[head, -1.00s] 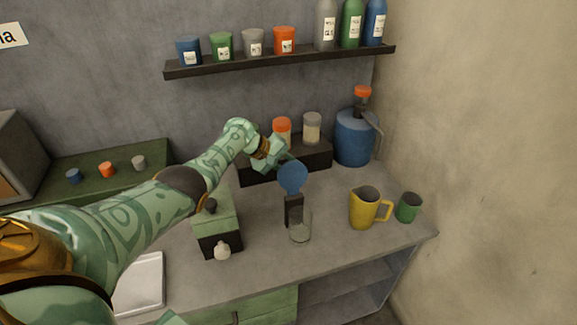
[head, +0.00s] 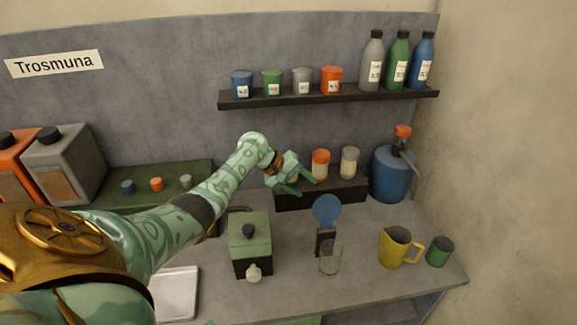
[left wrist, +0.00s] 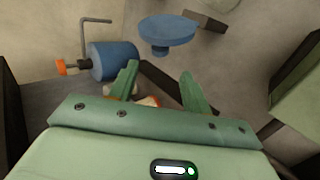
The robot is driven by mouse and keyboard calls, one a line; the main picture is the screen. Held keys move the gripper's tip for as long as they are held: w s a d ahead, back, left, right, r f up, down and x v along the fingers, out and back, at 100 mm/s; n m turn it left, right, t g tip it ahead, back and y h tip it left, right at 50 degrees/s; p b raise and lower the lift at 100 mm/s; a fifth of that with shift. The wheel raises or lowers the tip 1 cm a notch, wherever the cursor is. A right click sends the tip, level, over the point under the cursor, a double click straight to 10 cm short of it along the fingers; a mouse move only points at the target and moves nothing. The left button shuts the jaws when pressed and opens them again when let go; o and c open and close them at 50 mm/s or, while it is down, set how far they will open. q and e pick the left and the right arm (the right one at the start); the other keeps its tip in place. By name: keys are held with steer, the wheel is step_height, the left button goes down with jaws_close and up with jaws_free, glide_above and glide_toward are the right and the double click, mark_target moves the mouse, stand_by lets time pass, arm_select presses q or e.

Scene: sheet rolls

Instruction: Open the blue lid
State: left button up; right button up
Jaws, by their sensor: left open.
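A round blue disc (head: 327,209) stands up on a dark post (head: 325,241) above the counter; it also shows in the left wrist view (left wrist: 167,30). I cannot tell whether it is a lid, and I see no other clear blue lid on a jar. My left gripper (head: 306,187) is open and empty in front of the dark rack (head: 322,194), up and left of the disc. It hides the rack's left end, where a pale object partly shows. An orange-lidded jar (head: 320,163) and a grey-lidded jar (head: 349,161) stand on the rack. My right gripper is not in view.
A clear glass (head: 331,262) stands below the disc. A yellow jug (head: 394,249), green cup (head: 440,251) and blue dispenser (head: 391,176) are to the right. A green box (head: 249,240) stands left of the disc. Small cans and bottles line a shelf (head: 330,97).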

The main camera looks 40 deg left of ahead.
arm_select(q)
steer(key=p+v, duration=0.1)
steer(key=v, duration=0.5)
stand_by(0.3)
